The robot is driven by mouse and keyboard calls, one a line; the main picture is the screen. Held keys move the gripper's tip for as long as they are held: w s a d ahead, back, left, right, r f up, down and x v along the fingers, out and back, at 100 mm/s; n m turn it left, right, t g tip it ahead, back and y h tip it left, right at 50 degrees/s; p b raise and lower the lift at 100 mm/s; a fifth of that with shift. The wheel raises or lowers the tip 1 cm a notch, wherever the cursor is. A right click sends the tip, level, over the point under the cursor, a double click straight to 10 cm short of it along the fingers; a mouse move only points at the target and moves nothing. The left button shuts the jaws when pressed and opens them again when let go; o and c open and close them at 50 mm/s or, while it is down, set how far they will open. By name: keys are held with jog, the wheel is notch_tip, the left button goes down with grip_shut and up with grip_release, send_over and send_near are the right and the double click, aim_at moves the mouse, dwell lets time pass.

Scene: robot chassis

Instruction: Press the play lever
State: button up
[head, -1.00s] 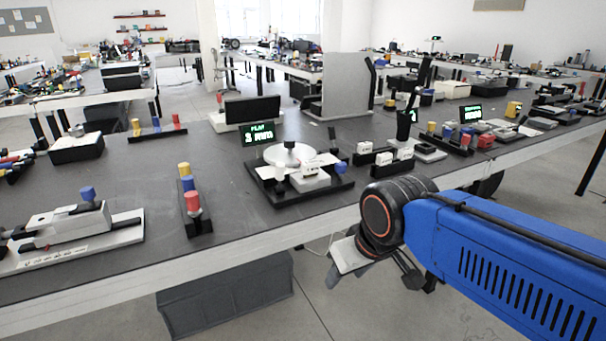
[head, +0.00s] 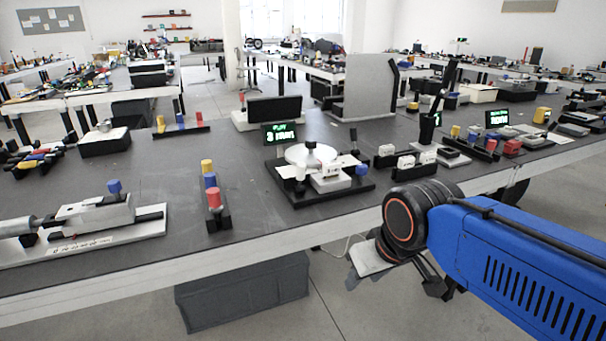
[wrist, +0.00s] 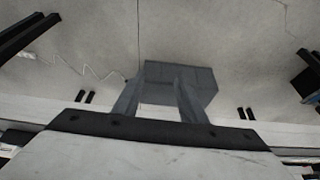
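A turntable device (head: 335,196) on a black base stands near the table's front edge in the head view. It has a round white plate, a white block and a blue knob (head: 361,170). A small screen (head: 280,134) behind it reads PLAY in green. I cannot tell for sure which part is the play lever. My gripper (head: 405,272) hangs in front of the table edge, apart from the device. It is open and empty. In the wrist view the gripper (wrist: 158,105) shows two grey fingers apart.
The dark table (head: 120,185) holds a slider device (head: 95,222) at left and a coloured peg stand (head: 213,212). White switch blocks (head: 408,161) stand right of the turntable. A grey bin (head: 245,290) sits below the table. Bare tabletop lies between the pegs and turntable.

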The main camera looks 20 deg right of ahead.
jog(key=shift+w+r, duration=0.15)
jog(key=shift+r, duration=0.05)
jog(key=c, duration=0.5)
jog(key=w+r+m, duration=0.4)
jog(key=w+r, duration=0.1)
jog(key=r, duration=0.2)
jog(key=w+r+m+y, duration=0.1)
jog(key=w+r+m, duration=0.4)
jog(key=w+r, duration=0.1)
jog(key=w+r+m, duration=0.4)
jog(key=w+r, duration=0.1)
jog(key=r, duration=0.3)
jog(key=shift+w+r, duration=0.2)
jog(key=shift+r, duration=0.15)
grip_shut()
